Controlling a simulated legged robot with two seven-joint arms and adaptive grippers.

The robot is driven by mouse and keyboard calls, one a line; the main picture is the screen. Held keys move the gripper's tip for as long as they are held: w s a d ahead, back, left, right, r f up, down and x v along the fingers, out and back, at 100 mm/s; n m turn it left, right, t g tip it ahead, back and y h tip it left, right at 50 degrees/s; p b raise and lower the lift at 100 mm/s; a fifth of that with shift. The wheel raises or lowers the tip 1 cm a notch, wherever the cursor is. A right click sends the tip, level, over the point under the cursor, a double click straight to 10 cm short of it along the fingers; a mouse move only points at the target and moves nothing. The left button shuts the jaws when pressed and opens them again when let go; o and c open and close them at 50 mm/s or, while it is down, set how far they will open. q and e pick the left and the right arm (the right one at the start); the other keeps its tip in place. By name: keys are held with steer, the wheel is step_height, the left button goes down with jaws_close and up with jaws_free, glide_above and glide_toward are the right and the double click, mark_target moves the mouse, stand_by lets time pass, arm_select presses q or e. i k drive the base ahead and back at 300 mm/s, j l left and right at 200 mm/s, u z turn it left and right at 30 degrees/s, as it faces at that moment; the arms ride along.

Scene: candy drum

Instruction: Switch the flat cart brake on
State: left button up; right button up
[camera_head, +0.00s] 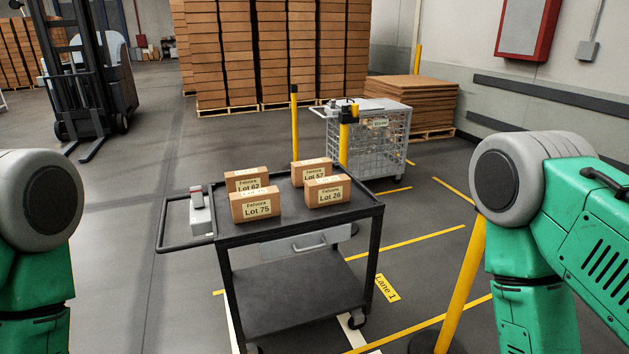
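A dark flat cart (290,225) with an upper and a lower shelf stands in front of me, with a push handle (162,222) at its left end. A light grey box-like unit (201,215) with a small reddish part on top sits by the handle; it may be the brake, but its setting is too small to tell. Several cartons lie on the top, among them Lot 75 (256,207) and Lot 26 (327,191). Green upper parts of my arms show at both sides. Neither gripper is in the picture.
A wire-mesh cart (370,146) stands behind the flat cart. Yellow posts stand at front right (464,285) and behind (294,130). A forklift (90,85) is at back left, carton stacks (270,50) at the back. The floor left of the flat cart is clear.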

mark_target(197, 193)
steer(key=i+j+u, duration=0.25)
steer(key=i, duration=0.25)
steer(key=i+j+u, duration=0.1)
steer(key=i+u, duration=0.15)
steer(key=i, duration=0.2)
